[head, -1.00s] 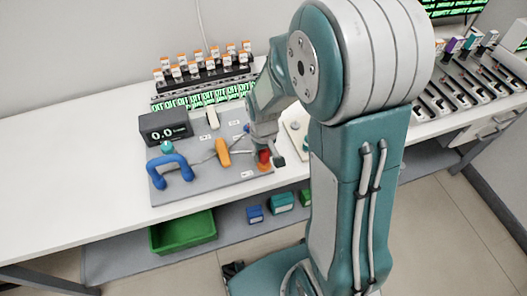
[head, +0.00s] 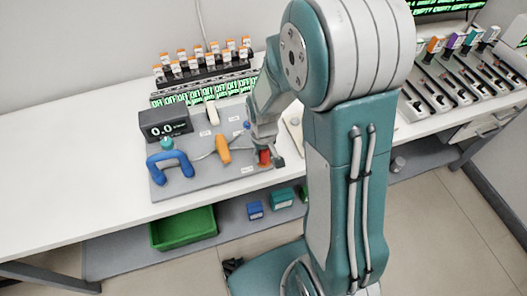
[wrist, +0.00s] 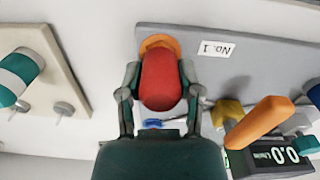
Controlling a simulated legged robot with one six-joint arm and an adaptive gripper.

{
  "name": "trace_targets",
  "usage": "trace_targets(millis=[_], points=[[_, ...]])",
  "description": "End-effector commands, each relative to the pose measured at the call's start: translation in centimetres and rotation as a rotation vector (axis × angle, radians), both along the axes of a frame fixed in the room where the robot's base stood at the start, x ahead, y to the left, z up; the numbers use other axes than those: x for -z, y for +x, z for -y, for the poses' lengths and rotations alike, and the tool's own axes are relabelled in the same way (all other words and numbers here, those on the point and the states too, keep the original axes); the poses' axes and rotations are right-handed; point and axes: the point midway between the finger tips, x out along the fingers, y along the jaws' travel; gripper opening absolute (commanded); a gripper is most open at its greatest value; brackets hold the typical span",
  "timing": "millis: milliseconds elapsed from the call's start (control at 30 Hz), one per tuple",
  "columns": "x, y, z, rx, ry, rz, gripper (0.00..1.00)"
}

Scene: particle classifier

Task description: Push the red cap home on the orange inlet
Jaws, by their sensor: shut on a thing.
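The red cap (wrist: 161,80) is held between the two fingers of my gripper (wrist: 160,92) in the wrist view. In the head view the cap (head: 264,157) shows below my gripper (head: 265,150) at the board's front right corner. The orange inlet (wrist: 159,41) shows as a rounded orange edge just beyond the cap, which hides most of it. In the head view a little of the inlet (head: 265,166) shows under the cap. The cap lines up with the inlet, but I cannot tell how far it is seated.
The grey board (head: 205,182) also carries a blue arched handle (head: 170,166), an orange-handled part (head: 222,149) and a display box (head: 165,125) reading 0.0. A "No.1" label (wrist: 216,48) lies beside the inlet. A pale plate with knobs (wrist: 45,75) is close by.

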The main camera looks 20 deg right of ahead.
Motion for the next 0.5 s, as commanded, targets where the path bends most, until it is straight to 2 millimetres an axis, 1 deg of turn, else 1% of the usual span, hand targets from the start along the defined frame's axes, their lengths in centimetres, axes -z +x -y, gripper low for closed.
trace_targets(millis=[33, 67, 100, 133, 500], points=[[0.15, -0.04, 0.0, 0.0, 0.0, -0.002, 0.06], [0.13, -0.03, 0.0, 0.0, 0.0, -0.001, 0.55], [0.11, -0.02, 0.0, 0.0, 0.0, -0.001, 0.73], [0.1, -0.02, 0.0, 0.0, 0.0, -0.001, 0.86], [0.05, 0.01, 0.0, 0.0, 0.0, 0.0, 0.86]])
